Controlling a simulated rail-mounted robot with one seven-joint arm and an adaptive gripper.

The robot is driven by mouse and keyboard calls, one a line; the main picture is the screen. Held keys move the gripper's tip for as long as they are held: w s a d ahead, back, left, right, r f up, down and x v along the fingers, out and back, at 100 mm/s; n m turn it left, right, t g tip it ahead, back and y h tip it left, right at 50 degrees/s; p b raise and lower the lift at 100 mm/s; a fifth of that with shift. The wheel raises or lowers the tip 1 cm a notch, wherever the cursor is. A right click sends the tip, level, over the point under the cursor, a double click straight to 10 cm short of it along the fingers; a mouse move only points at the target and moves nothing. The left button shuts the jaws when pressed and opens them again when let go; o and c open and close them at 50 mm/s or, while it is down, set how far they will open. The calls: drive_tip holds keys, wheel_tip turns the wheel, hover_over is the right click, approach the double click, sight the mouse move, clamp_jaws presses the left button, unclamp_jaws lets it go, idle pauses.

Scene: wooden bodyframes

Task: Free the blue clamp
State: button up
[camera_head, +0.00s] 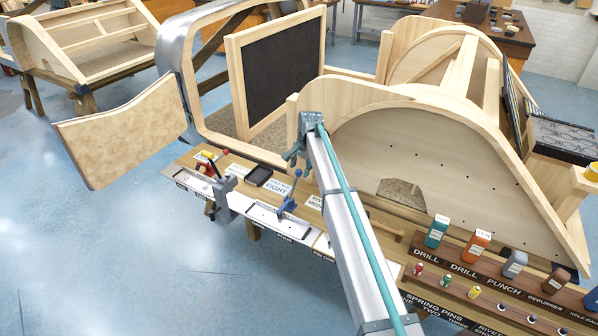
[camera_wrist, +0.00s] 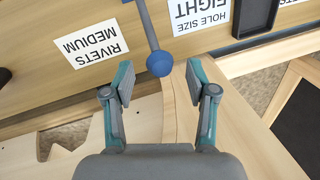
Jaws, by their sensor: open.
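The blue clamp (camera_head: 287,205) stands on the light strip along the bench's front edge. Its lever rises to a round blue ball knob. In the wrist view the blue knob (camera_wrist: 160,63) sits at the end of a grey rod; the clamp's base is out of that view. My gripper (camera_head: 298,158) is above the bench, just behind and above the clamp in the head view. It also shows in the wrist view (camera_wrist: 156,82), open and empty. The knob appears just beyond the fingertips, between their lines; I cannot tell its exact distance.
A dark tray (camera_head: 259,175) and label cards lie nearby. A curved wooden bodyframe (camera_head: 450,175) rises close behind. Bottles (camera_head: 437,231) stand at right.

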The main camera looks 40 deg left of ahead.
drive_tip(key=shift+a+f+p, duration=0.15)
drive_tip(key=shift+a+f, duration=0.05)
drive_tip(key=shift+f, duration=0.65)
drive_tip(key=shift+a+f+p, duration=0.15)
drive_tip(key=shift+f, duration=0.65)
clamp_jaws()
